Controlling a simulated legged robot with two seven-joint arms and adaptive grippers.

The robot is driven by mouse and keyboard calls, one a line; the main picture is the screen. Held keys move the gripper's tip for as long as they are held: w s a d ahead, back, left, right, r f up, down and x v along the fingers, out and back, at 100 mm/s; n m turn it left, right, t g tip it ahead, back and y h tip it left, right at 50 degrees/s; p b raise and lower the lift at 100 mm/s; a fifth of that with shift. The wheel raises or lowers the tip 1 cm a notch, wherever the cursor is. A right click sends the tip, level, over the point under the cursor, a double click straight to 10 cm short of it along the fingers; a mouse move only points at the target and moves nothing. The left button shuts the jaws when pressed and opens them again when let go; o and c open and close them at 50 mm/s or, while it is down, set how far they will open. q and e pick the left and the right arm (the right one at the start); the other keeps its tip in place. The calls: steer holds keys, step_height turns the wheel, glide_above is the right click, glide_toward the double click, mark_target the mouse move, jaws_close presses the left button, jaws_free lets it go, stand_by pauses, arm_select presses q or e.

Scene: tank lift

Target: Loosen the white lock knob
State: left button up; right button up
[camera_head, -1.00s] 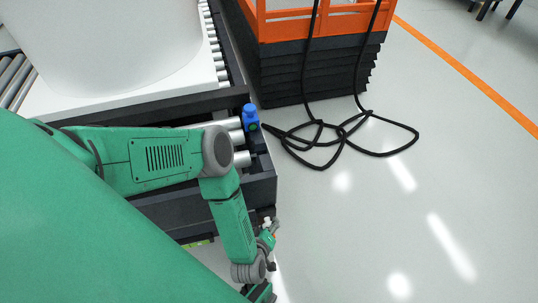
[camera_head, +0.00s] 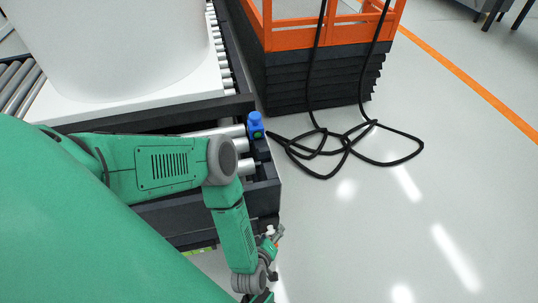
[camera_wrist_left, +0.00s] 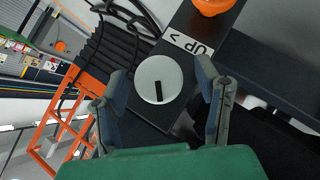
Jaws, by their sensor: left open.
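The white lock knob (camera_wrist_left: 153,71) is a round disc with a short black bar on its face, seen face-on in the left wrist view. My left gripper (camera_wrist_left: 161,77) is open, with one finger on each side of the knob. Whether the fingers touch it I cannot tell. In the head view my left gripper (camera_head: 275,238) is small, beyond my green forearm at the dark frame's near end. My right gripper is not in view.
An orange knob (camera_wrist_left: 212,5) sits on the same beam. A blue-topped device (camera_head: 256,124) stands on the roller conveyor's corner. A large white tank (camera_head: 120,45) rests on the conveyor. Beyond is an orange lift (camera_head: 320,35) with black cables (camera_head: 345,145) on the floor. The floor at right is clear.

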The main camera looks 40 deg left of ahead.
arm_select(q)
steer(key=v, duration=1.1)
steer(key=shift+s+r, duration=0.15)
steer(key=shift+s, duration=0.2)
steer(key=shift+d, duration=0.1)
